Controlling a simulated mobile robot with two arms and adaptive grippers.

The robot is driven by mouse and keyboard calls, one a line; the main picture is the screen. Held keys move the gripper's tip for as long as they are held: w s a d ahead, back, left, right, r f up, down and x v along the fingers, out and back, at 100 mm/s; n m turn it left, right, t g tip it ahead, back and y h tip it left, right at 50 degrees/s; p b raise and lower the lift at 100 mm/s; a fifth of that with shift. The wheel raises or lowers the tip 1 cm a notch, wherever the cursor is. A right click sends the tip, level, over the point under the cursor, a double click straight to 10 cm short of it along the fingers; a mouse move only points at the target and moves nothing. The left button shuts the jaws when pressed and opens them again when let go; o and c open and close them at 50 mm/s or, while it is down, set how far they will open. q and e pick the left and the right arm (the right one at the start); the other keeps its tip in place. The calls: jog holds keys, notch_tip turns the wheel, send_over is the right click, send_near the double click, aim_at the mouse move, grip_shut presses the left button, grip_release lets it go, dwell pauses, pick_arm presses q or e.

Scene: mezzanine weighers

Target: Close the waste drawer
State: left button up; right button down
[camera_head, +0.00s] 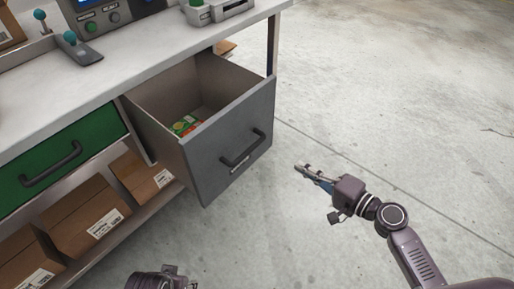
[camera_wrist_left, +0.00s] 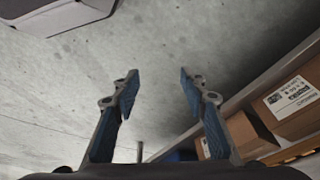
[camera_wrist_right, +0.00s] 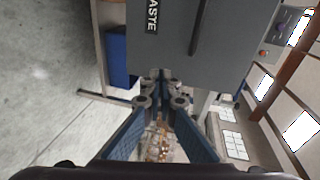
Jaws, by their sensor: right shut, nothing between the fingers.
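The grey waste drawer (camera_head: 226,140) stands pulled out from under the white worktop in the head view, with a dark bar handle (camera_head: 243,149) on its front. A small green and orange packet (camera_head: 185,125) lies inside it. In the right wrist view the drawer front (camera_wrist_right: 225,45) shows its "WASTE" label (camera_wrist_right: 152,15). My right gripper (camera_head: 300,169) is shut and empty, to the right of the drawer front and apart from it. My left gripper (camera_wrist_left: 160,82) is open and empty in the left wrist view, over the floor beside a shelf; in the head view only part of it shows at the bottom edge.
A closed green drawer (camera_head: 60,160) is left of the waste drawer. Cardboard boxes (camera_head: 88,218) sit on the low shelf below. The worktop (camera_head: 110,75) carries a control panel (camera_head: 103,14). The concrete floor (camera_head: 390,90) to the right is clear.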

notch_tip(320, 180, up, 6)
jog(key=s+a+r+y+b, duration=0.1)
jog(key=a+y+b, duration=0.1)
jog(key=a+y, duration=0.1)
jog(key=p, duration=0.2)
send_near(249, 127)
jog(key=shift+t, duration=0.3)
jog(key=x, duration=0.5)
jog(key=shift+w+a+f, duration=0.1)
jog(key=shift+w+a, duration=0.1)
jog(key=shift+a, duration=0.15)
pick_arm(q)
jog(key=shift+s+f, duration=0.2)
jog(key=shift+f, duration=2.05)
pick_arm(e)
jog(key=shift+w+a, duration=0.45)
jog(key=shift+a, duration=0.05)
jog(key=shift+f, duration=0.1)
